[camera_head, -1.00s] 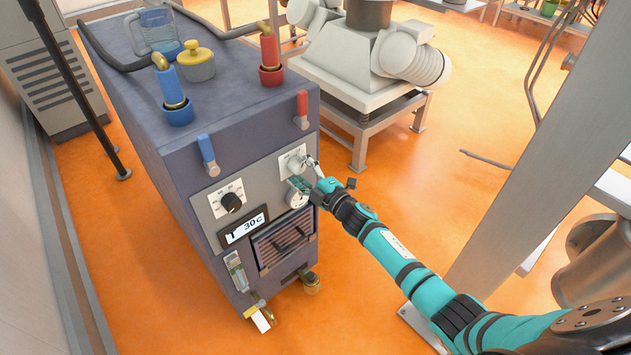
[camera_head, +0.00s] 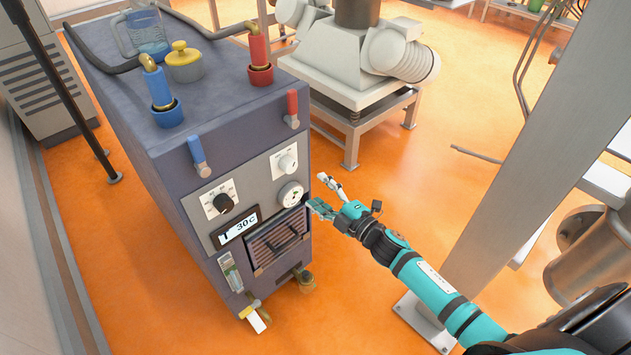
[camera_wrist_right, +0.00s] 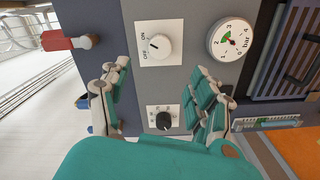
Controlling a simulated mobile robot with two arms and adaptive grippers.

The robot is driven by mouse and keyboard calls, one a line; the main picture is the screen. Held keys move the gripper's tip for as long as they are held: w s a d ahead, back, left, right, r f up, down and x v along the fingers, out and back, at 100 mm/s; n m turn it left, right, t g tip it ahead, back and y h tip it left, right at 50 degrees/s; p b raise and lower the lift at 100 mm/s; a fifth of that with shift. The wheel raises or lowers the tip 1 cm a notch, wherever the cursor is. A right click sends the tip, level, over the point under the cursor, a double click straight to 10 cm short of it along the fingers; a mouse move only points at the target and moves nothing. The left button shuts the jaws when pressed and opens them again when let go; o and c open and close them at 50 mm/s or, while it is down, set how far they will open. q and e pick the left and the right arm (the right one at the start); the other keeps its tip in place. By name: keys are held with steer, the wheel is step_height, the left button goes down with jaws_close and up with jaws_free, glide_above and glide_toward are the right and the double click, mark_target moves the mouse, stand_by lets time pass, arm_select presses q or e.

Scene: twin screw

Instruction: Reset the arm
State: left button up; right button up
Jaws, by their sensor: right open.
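My right gripper (camera_head: 322,195) is open and empty, just right of the front panel of a grey-blue machine (camera_head: 165,195). Its teal arm comes in from the lower right. In the right wrist view the two fingers (camera_wrist_right: 158,100) are spread apart, with panel knobs showing between and beyond them. A white on/off knob (camera_wrist_right: 158,46) and a black knob (camera_wrist_right: 163,121) are on the panel. The white knob also shows in the head view (camera_head: 287,162), apart from the gripper. My left gripper is not in view.
A pressure gauge (camera_head: 290,194), a display (camera_head: 236,229) reading 30C and a red lever (camera_head: 292,108) are on the machine's front. A grey post (camera_head: 545,150) stands right of my arm. Orange floor (camera_head: 400,190) lies open between the machine and the post.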

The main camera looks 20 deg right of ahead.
steer(key=s+d+f+m+g+h, duration=0.1)
steer(key=s+f+m+g+h, duration=0.3)
steer(key=f, duration=0.6)
steer(key=s+d+f+m+g, duration=0.1)
steer(key=s+d+f+m, duration=0.1)
steer(key=s+f, duration=0.6)
steer(key=s+d+f+m+g+h, duration=0.1)
steer(key=s+f+m+g, duration=0.2)
steer(key=f, duration=0.9)
steer(key=s+a+f+m+g, duration=0.1)
steer(key=s+f, duration=0.4)
steer(key=s, duration=0.6)
steer(key=s+a+f+m+g, duration=0.1)
steer(key=s+f+m+g, duration=0.2)
steer(key=s, duration=0.9)
steer(key=s+a+f+m+g+h+p, duration=0.1)
steer(key=s+a+f+m+g, duration=0.1)
steer(key=s+f+g, duration=0.2)
steer(key=s+f, duration=0.3)
steer(key=s, duration=0.4)
steer(key=shift+s+f+m, duration=0.3)
steer(key=shift+s+f, duration=0.1)
